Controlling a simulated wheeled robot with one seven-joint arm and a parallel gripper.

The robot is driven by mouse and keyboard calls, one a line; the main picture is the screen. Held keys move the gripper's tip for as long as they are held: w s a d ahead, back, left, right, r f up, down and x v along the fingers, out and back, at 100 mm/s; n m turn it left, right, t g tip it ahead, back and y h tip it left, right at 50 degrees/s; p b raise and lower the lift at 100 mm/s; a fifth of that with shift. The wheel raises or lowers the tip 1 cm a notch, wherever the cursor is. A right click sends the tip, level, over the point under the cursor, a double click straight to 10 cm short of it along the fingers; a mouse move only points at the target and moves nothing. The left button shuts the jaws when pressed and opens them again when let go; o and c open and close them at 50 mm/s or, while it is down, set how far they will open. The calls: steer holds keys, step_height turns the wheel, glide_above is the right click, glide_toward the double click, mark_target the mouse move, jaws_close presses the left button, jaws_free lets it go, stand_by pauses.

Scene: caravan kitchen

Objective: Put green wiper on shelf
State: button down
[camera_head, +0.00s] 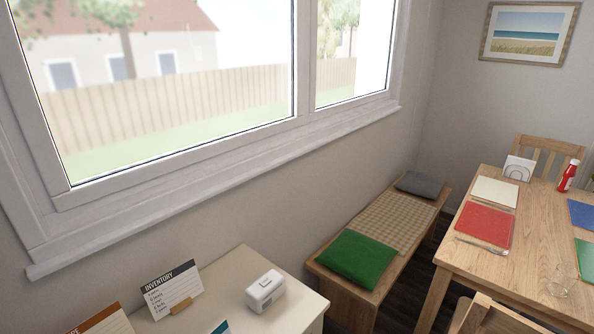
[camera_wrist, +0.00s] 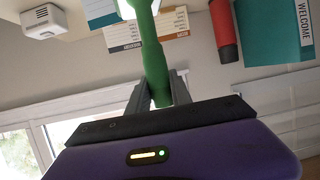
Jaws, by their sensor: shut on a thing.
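My gripper (camera_wrist: 159,88) is shut on the green wiper (camera_wrist: 151,48) in the wrist view. The wiper's green handle passes between the two grey fingers and runs up to the top edge, where its far end is cut off. Neither my gripper nor the wiper shows in the head view. I cannot make out a shelf for certain in either view.
A pale counter top (camera_head: 225,281) at lower left holds a white box (camera_head: 265,291) and an inventory card (camera_head: 171,289). A red cylinder (camera_wrist: 223,30) and teal booklet (camera_wrist: 262,32) show in the wrist view. A bench (camera_head: 322,273) and dining table (camera_head: 530,232) stand right.

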steer(key=w+d+f+m+t+h, duration=0.2)
steer(key=d+f+m+h, duration=0.3)
steer(key=d+f, duration=1)
steer(key=w+d+f+m+t+h, duration=0.2)
steer(key=d+f+m+h, duration=0.3)
steer(key=d+f, duration=0.9)
steer(key=d+t+h, duration=0.1)
steer(key=d, duration=0.5)
steer(key=shift+f+m, duration=0.3)
steer(key=shift+f, duration=0.1)
steer(key=shift+t, duration=0.3)
